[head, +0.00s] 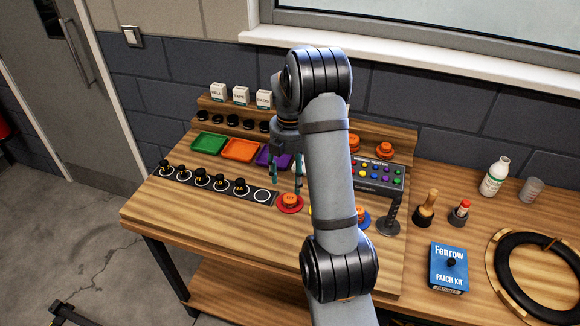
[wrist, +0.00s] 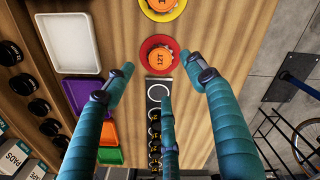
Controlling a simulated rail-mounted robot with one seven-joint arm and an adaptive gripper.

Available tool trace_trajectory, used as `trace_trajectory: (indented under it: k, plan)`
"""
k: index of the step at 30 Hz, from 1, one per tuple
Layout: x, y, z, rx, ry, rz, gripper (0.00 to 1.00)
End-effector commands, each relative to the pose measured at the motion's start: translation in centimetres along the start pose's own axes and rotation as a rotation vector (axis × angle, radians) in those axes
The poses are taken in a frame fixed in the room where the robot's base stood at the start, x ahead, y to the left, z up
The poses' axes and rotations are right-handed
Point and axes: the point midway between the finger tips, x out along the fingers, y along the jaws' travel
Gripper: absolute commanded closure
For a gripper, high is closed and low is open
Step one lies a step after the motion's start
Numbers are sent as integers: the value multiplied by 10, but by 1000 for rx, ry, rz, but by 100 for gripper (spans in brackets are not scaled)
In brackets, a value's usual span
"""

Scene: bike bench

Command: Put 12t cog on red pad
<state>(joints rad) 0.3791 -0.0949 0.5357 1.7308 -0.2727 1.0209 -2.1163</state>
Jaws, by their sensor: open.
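An orange cog marked 12T (wrist: 158,62) lies on the round red pad (wrist: 145,46) in the wrist view. The cog (head: 290,199) and the red pad (head: 281,208) also show in the head view, at the front of the bench's raised board. My gripper (head: 285,184) is open and empty, its fingers pointing down a little above the pad. In the wrist view its fingertips (wrist: 160,68) are spread to either side of the cog, apart from it.
A yellow pad (wrist: 146,13) with another orange cog (wrist: 160,5) sits beside the red one. A strip of ringed spots with black knobs (head: 210,182) runs left. Green (head: 208,143), orange (head: 240,150) and purple trays stand behind. A black stand (head: 390,220) is at right.

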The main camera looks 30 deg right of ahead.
Motion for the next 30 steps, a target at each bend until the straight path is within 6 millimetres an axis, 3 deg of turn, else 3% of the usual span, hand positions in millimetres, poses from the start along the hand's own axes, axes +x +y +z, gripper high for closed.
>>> trace_trajectory:
  k: [6,12,23,30]
  plan:
    - [-35,1,0,-1,-2,2,44]
    - [-45,0,-1,-1,0,-1,44]
    - [-42,0,0,-1,0,-2,44]
    - [-10,-2,-1,0,1,-6,44]
